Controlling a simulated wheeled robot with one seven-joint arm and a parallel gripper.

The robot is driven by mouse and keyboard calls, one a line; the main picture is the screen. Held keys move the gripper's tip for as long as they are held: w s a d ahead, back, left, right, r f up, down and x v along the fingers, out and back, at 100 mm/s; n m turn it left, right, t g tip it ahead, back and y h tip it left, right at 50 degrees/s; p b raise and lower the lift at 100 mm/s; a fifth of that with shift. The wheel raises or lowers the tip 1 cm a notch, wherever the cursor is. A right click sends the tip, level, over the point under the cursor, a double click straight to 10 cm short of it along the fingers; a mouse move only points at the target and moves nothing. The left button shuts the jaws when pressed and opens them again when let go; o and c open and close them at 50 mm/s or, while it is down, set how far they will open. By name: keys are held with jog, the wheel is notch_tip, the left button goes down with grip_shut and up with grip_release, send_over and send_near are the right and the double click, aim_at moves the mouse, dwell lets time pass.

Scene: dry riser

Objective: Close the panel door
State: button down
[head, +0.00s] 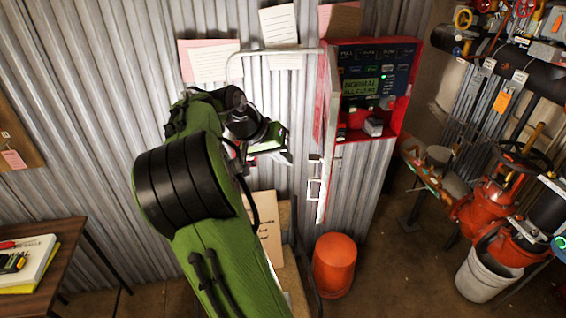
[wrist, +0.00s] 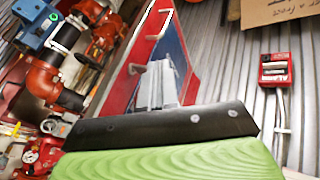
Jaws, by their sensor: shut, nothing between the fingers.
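The red panel (head: 375,85) is mounted on the corrugated wall, with its display and buttons exposed. Its door (head: 328,125) stands open, swung out toward me and seen nearly edge-on at the panel's left side. A pale handle (head: 315,188) is on the door's lower part. My gripper (head: 286,156) is left of the door, near the wall, partly hidden by my green arm. In the wrist view, my gripper's grey fingers (wrist: 157,85) are together and empty, in front of a red and blue surface (wrist: 140,62). I cannot tell whether they touch it.
Red valves and pipes (head: 495,190) stand at the right. An orange bucket (head: 334,265) is on the floor below the door. A wooden table (head: 50,265) is at the left. A small red wall box (wrist: 275,68) shows in the wrist view.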

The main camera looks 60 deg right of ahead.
jog(key=s+d+f+b, duration=0.1)
jog(key=s+d+f, duration=0.4)
jog(key=f, duration=0.1)
jog(key=shift+s+d, duration=0.15)
jog(key=shift+d, duration=0.25)
